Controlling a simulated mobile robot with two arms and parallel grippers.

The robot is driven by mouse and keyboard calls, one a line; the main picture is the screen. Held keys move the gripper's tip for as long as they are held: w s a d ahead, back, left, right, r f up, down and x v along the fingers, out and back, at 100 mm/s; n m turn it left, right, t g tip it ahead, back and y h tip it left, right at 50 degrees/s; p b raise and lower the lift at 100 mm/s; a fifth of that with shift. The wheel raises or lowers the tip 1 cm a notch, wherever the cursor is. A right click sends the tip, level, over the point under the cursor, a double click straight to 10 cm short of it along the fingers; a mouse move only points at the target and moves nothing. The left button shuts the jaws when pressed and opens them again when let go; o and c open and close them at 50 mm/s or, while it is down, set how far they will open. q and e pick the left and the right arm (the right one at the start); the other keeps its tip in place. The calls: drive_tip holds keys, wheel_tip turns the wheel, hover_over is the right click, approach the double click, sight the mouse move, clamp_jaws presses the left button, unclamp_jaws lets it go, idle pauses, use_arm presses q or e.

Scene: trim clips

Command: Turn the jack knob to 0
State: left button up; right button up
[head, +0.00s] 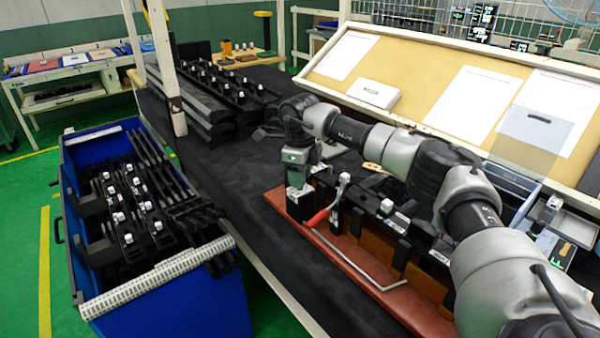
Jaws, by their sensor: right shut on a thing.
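My right gripper (298,183) points down at the left end of the black jig on a red-brown base board (420,312). It is shut at the jack there, on what looks like the jack knob. The knob itself is hidden by the gripper, and its setting cannot be read. A dark block (299,207) shows just below the fingers. My left gripper is not in view.
A red-handled tool (318,217) and a bent metal rod (355,263) are close to the gripper. A blue bin (190,300) of black clip parts stands at left. A tilted board with papers (470,105) rises behind my arm.

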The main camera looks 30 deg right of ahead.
drive_tip(key=m+p, duration=0.2)
drive_tip(key=m, duration=0.4)
drive_tip(key=shift+r+m, duration=0.1)
drive_tip(key=shift+m, duration=0.2)
drive_tip(key=m+p, duration=0.2)
drive_tip(key=m, duration=0.4)
drive_tip(key=m+p, duration=0.2)
drive_tip(key=m, duration=0.4)
drive_tip(key=shift+m, duration=0.3)
drive_tip(key=m+p, duration=0.1)
drive_tip(key=m, duration=0.3)
drive_tip(key=shift+m+p, duration=0.4)
drive_tip(key=shift+m, duration=0.3)
drive_tip(key=o, duration=0.9)
drive_tip(key=shift+o, duration=0.2)
